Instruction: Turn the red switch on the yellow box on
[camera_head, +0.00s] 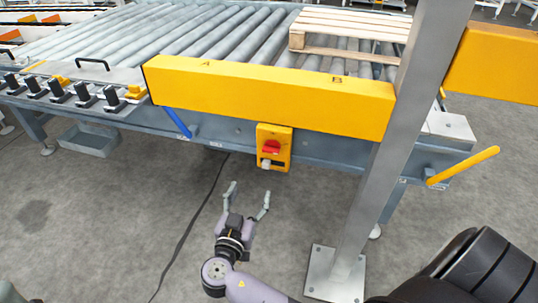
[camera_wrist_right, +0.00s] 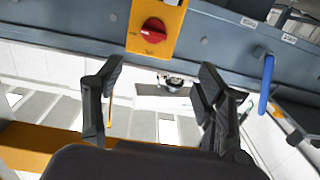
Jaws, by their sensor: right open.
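The yellow box (camera_head: 282,134) hangs on the side of the conveyor frame, below the yellow A/B beam. The red switch (camera_head: 271,147) is a knob on its front; its exact setting is too small to tell. My right gripper (camera_head: 249,190) is open and empty below and in front of the box, apart from it. In the right wrist view the box (camera_wrist_right: 172,14) and switch (camera_wrist_right: 153,30) show at the top, beyond the two spread fingertips (camera_wrist_right: 162,68). My left gripper is not in view.
A grey steel post (camera_head: 385,165) with a floor plate stands right of the box. A yellow-ended lever (camera_head: 465,166) sticks out at the right. A blue handle (camera_head: 176,121) is left of the box. A wooden pallet (camera_head: 350,25) lies on the rollers. A cable (camera_head: 192,225) crosses the floor.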

